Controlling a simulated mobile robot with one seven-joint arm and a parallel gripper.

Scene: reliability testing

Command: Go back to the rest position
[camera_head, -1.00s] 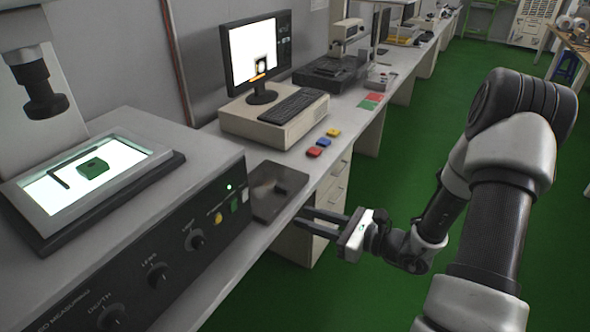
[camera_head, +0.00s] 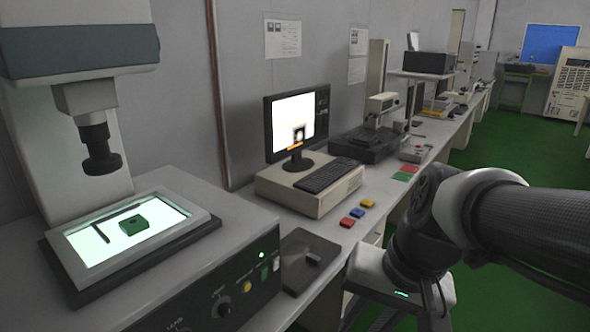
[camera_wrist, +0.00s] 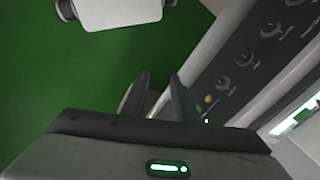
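My gripper (camera_wrist: 161,82) shows in the wrist view with its two dark fingers apart. Nothing is between them but the view of the floor and a pale cabinet part beyond. In the head view my arm is folded at the right, with the pale gripper body low beside the bench edge; the fingertips are not clearly seen there. A green block (camera_head: 139,224) with a hole lies on the lit stage (camera_head: 85,242) of the measuring machine, next to a dark bar (camera_head: 117,225). The gripper is well away from both.
The measuring machine's knob panel (camera_head: 222,305) is close left of my arm. Green floor (camera_head: 510,150) is open beyond.

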